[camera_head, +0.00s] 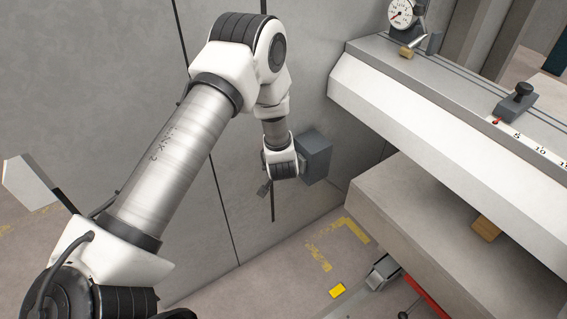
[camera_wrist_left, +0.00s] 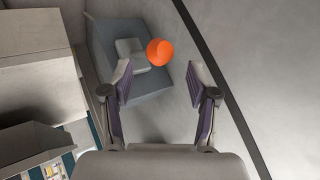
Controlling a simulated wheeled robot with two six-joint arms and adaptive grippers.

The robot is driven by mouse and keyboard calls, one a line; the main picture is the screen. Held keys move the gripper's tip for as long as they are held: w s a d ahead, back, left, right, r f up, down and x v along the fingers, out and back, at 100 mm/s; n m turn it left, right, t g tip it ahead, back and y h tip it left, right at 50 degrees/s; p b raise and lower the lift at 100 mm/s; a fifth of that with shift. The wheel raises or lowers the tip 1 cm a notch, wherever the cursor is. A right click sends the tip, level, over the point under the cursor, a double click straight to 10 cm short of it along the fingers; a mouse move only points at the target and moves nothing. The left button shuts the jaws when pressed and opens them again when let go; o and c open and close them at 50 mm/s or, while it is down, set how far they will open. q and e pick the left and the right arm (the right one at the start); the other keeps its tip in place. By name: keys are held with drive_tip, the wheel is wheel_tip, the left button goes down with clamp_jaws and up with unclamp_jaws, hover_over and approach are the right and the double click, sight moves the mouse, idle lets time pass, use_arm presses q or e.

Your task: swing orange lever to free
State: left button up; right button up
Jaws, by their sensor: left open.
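The lever shows its round orange knob (camera_wrist_left: 159,52) in the left wrist view, in front of a grey box (camera_wrist_left: 108,35) on the wall. A pale grey block beside the knob may be part of its mount. My left gripper (camera_wrist_left: 159,80) is open. Its fingertips lie to either side and just below the knob in that picture; I see no contact, and the depth gap is unclear. In the head view the box (camera_head: 316,158) is beside my left wrist; the gripper is mostly hidden and the orange knob is not visible. My right gripper is not in view.
The machine's beam (camera_head: 450,130) with a dial gauge (camera_head: 403,14) and ruler stands at right, above a grey slab (camera_head: 440,215). The wall (camera_head: 90,80) runs close behind my left arm. Yellow marks (camera_head: 337,290) lie on the floor.

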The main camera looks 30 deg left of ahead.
use_arm(q)
drive_tip(key=v, duration=0.7)
